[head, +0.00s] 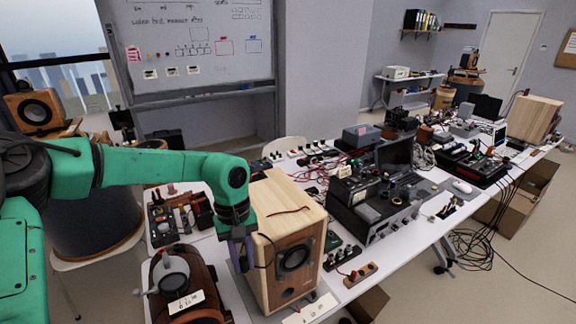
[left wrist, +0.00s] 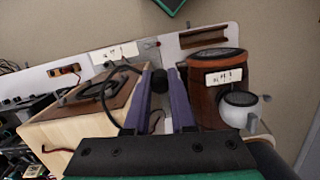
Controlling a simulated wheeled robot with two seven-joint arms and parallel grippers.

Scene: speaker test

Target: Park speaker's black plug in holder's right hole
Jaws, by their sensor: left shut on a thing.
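The wooden speaker (head: 292,256) stands on the near part of the white table; its side and dark cone also show in the left wrist view (left wrist: 85,112). My left gripper (head: 243,262) is beside the speaker's left front edge. In the left wrist view its purple fingers (left wrist: 160,88) are shut on the black plug (left wrist: 158,80), with a black cable looping across the speaker front. The small wooden holder (head: 361,275) lies on the table right of the speaker, apart from the plug, with a red piece on it. Its holes are too small to make out. My right gripper is not in view.
A brown cylindrical device (head: 180,282) with a grey round part stands close left of the gripper. A white label card (head: 310,309) lies before the speaker. A black amplifier (head: 372,215) and a dark terminal strip (head: 342,257) are to the right. The table's front edge is near.

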